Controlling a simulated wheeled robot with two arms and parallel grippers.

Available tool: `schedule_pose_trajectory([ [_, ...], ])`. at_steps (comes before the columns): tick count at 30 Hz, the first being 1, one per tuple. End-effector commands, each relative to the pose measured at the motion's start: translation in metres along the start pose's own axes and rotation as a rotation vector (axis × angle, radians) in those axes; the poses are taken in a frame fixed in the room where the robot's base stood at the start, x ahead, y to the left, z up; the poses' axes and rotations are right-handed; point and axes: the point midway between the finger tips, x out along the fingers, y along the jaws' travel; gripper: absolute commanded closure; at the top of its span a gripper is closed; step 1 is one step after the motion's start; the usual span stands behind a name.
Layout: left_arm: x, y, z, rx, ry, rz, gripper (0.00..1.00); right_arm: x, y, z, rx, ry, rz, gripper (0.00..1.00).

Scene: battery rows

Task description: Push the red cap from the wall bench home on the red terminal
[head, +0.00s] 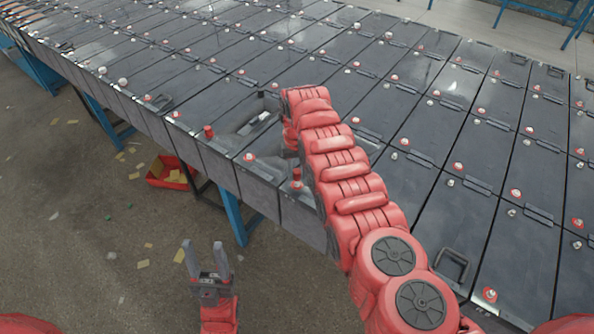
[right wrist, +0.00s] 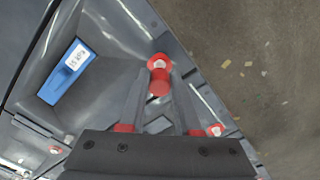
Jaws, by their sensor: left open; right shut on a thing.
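In the right wrist view, the fingers of my right gripper (right wrist: 160,92) are shut on a small red cap (right wrist: 159,84). A red-and-white round terminal (right wrist: 158,63) shows just beyond the cap, close to the battery's edge. I cannot tell whether cap and terminal touch or how far the cap is seated. In the head view my right arm reaches over the front battery row and hides most of its gripper. My left gripper (head: 208,265) is open and empty above the floor, apart from the batteries.
Dark batteries with red-and-white terminals (head: 249,157) fill the rack. Upright red pieces (head: 208,131) stand along the front edge. A recess holds a blue label (right wrist: 66,71). A red bin (head: 155,182) sits on the floor by a blue rack leg (head: 234,217).

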Motion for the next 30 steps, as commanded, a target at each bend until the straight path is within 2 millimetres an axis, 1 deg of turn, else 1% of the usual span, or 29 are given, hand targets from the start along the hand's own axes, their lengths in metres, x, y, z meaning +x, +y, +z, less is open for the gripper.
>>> schedule_pose_trajectory([
  [1, 0.003, 0.000, -0.001, 0.000, 0.000, 0.000, 0.50, -0.002, 0.000, 0.000, 0.000, 0.000, 0.000, 1.00],
  [21, 0.021, -0.001, -0.004, 0.000, 0.000, 0.000, 0.50, -0.001, 0.000, 0.004, 0.000, -0.002, 0.000, 1.00],
  [30, 0.021, -0.001, -0.004, 0.000, 0.000, 0.000, 0.50, 0.000, 0.000, 0.004, 0.000, -0.001, 0.000, 1.00],
])
